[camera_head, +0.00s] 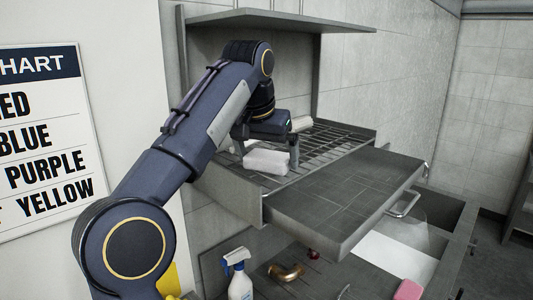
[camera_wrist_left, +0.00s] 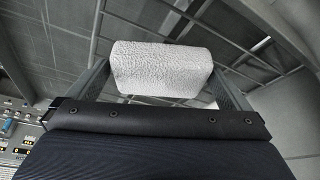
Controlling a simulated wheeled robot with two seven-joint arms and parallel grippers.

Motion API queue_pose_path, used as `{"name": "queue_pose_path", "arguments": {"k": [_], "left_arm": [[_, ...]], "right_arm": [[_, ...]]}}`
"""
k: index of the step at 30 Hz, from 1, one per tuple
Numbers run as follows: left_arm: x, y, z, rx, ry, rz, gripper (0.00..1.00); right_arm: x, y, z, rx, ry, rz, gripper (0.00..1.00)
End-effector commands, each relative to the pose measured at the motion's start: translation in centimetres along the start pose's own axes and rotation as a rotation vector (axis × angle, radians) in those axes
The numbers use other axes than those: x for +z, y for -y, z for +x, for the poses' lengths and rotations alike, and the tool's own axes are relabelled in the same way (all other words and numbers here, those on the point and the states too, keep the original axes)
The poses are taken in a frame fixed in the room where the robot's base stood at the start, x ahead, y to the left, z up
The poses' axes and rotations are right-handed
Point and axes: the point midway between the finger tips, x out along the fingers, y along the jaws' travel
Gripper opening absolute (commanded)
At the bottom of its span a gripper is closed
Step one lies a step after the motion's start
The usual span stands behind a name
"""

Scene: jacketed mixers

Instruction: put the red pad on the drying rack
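A pinkish-red pad (camera_head: 408,289) lies low at the right, by the open drawer. The wire drying rack (camera_head: 335,142) sits on the shelf in the middle. My left gripper (camera_head: 268,150) is over the rack's left front part, with its fingers on both sides of a white pad (camera_head: 267,161). In the left wrist view the white pad (camera_wrist_left: 162,70) fills the space between the fingertips (camera_wrist_left: 162,78), which meet its two ends. I cannot tell whether the pad rests on the rack. My right gripper is not in view.
Another white piece (camera_head: 301,123) is on the rack behind my gripper. An upper shelf (camera_head: 285,19) hangs above. A grey ledge (camera_head: 340,205) juts out in front. Below are a spray bottle (camera_head: 239,276), a copper elbow (camera_head: 286,271) and an open drawer (camera_head: 432,238).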

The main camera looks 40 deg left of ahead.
Motion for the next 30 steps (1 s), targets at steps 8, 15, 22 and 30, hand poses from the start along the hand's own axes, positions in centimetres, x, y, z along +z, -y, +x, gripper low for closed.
{"name": "queue_pose_path", "arguments": {"k": [8,15,22,30], "left_arm": [[-0.1,-0.1,-1.2,0.001,-0.003,0.000,1.00],[2.5,0.0,-3.7,0.001,-0.003,0.002,1.00],[7.1,0.1,-5.7,0.001,-0.003,0.001,1.00],[10.5,0.1,-7.5,0.000,0.000,0.000,1.00]], "right_arm": [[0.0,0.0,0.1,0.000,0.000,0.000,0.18],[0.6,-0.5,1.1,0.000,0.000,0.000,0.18],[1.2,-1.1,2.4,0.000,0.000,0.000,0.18],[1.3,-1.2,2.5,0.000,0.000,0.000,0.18]]}}
